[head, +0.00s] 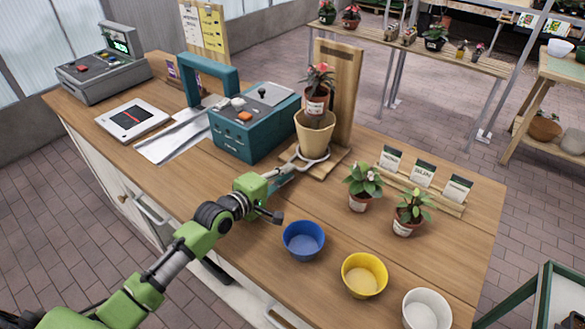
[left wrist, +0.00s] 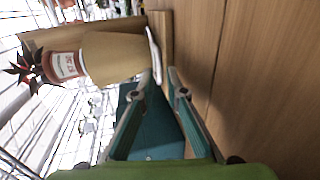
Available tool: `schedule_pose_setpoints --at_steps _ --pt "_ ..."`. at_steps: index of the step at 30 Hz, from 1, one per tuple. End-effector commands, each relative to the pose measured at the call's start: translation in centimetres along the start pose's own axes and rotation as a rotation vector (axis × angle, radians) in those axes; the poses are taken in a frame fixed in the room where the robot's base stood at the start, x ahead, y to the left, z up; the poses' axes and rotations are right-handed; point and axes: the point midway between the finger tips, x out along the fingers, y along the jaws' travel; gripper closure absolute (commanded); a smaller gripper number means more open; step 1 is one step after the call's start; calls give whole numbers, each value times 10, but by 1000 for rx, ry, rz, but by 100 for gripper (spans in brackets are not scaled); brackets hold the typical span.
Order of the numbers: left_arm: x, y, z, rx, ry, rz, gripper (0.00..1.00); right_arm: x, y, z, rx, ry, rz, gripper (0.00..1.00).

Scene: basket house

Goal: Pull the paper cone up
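The tan paper cone (head: 315,135) stands upright in a pale ring on a wooden stand (head: 345,85). A red-flowered plant in a labelled terracotta pot (head: 317,101) sits in its top. In the left wrist view the cone (left wrist: 113,57) lies sideways, with the pot (left wrist: 66,65) at its left and the pale ring (left wrist: 154,55) at its right. My left gripper (left wrist: 161,75) has its fingers apart, with the tips close to the ring at the cone's lower end. In the head view this gripper (head: 292,170) is low in front of the stand. My right gripper is not in view.
A teal machine (head: 245,138) stands just left of the stand. Two potted plants (head: 360,188) (head: 408,215) and a seed-packet rack (head: 435,201) are to the right. Blue (head: 304,240), yellow (head: 363,275) and white (head: 426,310) bowls line the front edge.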

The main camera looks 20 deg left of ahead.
Motion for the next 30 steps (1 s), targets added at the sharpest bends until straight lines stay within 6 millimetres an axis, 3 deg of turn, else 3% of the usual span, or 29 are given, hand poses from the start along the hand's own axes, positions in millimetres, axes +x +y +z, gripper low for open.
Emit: schedule_pose_setpoints --at_steps 3,9,18,21,30 --pt "18 1 -1 1 1 1 87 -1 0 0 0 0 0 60" --pt "32 0 0 1 1 1 87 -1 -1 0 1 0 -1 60" --pt "34 0 0 2 0 1 87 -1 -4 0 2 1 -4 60" --pt "34 0 0 2 0 1 100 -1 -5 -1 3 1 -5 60" --pt "41 10 -4 2 3 2 100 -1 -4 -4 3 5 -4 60"
